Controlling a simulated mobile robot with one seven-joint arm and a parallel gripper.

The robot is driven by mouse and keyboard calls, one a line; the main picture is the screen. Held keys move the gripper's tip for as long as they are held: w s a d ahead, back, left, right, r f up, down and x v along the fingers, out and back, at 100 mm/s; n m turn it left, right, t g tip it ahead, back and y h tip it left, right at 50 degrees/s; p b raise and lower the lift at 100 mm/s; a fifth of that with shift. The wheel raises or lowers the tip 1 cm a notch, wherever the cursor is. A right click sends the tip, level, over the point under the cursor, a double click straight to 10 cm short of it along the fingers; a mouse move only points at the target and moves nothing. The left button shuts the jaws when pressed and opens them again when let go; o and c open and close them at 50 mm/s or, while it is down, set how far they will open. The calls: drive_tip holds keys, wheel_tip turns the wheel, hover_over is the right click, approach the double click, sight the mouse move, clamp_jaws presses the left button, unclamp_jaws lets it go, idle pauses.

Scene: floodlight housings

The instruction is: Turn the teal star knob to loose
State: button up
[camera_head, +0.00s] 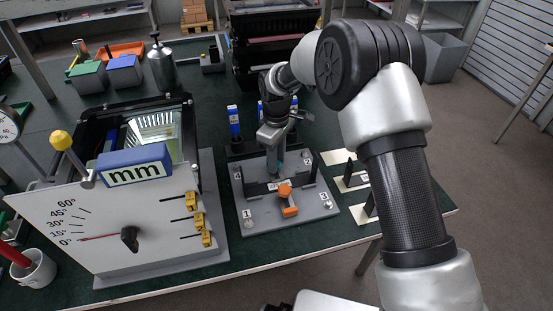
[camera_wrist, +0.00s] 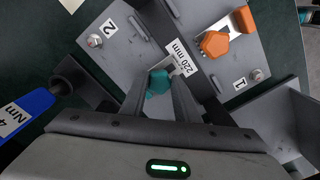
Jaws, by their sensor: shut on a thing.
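The teal star knob (camera_wrist: 158,82) sits between the fingertips of my gripper (camera_wrist: 163,88) in the wrist view. My gripper is shut on the knob, with a finger on either side of it. In the head view my gripper (camera_head: 272,165) points down over the grey plate (camera_head: 243,187), and only a sliver of teal shows by the fingers. The knob's lower part and its mount are hidden by the fingers. A label reading "220 mm" (camera_wrist: 178,65) lies beside the knob.
An orange knob (camera_wrist: 214,43) and an orange block (camera_head: 290,211) sit on the same plate. Numbered bolts mark the plate's corners. A blue-handled tool (camera_wrist: 28,110) stands close by. A floodlight housing with an angle-scale panel (camera_head: 110,225) stands left of the plate.

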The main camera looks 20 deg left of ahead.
drive_tip(key=o, duration=1)
drive_tip(key=shift+o, duration=0.2)
drive_tip(key=shift+r, duration=0.15)
wheel_tip(320, 180, up, 17)
drive_tip(key=p, duration=0.2)
drive_tip(key=shift+r, duration=0.1)
